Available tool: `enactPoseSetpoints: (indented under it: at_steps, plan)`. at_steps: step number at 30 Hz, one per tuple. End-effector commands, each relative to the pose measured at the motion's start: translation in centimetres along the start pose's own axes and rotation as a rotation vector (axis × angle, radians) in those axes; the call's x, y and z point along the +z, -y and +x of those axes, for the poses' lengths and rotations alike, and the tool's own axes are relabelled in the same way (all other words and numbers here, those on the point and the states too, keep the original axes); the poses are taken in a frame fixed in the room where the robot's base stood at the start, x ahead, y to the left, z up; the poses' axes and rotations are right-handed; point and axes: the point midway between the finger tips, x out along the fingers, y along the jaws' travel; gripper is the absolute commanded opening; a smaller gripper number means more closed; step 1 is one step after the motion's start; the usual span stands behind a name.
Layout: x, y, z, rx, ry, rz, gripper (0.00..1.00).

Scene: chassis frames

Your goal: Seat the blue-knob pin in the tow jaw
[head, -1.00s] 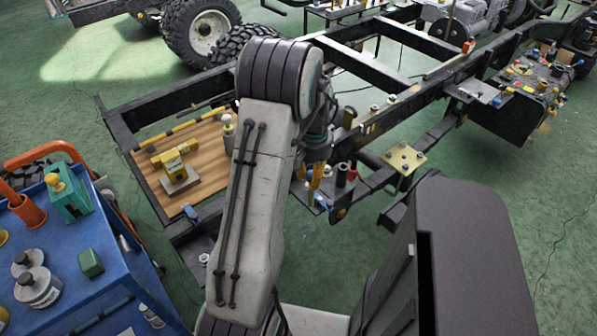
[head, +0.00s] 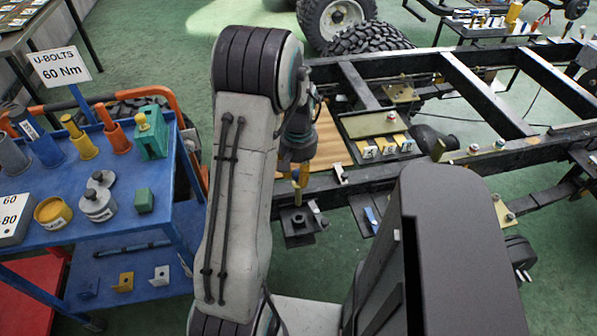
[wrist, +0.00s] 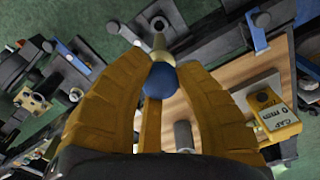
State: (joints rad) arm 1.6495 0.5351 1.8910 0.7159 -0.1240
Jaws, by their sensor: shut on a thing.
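My gripper (head: 300,182) points down over the near chassis rail. In the wrist view its yellow fingers (wrist: 162,72) are shut on the blue-knob pin; the blue knob (wrist: 162,82) sits between the fingertips, and a pale shank (wrist: 159,42) sticks out beyond it. A dark bracket plate (head: 300,228) with a central fitting lies below my gripper, on the near side of the rail. It looks like the tow jaw, but I cannot be sure. In the wrist view the bracket (wrist: 165,22) shows past the shank's tip; the gap between them is unclear.
A wooden board (head: 332,140) lies behind my gripper. A yellow block marked CAP 0 mm (wrist: 275,115) stands on it. Another plate with a blue strip (head: 371,217) is to the right. A blue trolley (head: 58,190) with cups and weights stands left. Green floor is open between.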

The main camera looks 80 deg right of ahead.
Motion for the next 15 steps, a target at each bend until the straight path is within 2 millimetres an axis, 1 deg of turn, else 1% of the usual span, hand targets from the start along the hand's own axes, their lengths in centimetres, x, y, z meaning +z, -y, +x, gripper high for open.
enactPoseSetpoints:
  at_steps: [8, 15]
  plan:
    - [0.1, 0.0, 0.6, 0.000, 0.000, -0.034, 0.00]
    - [0.1, 0.0, 2.1, 0.000, 0.001, -0.033, 0.00]
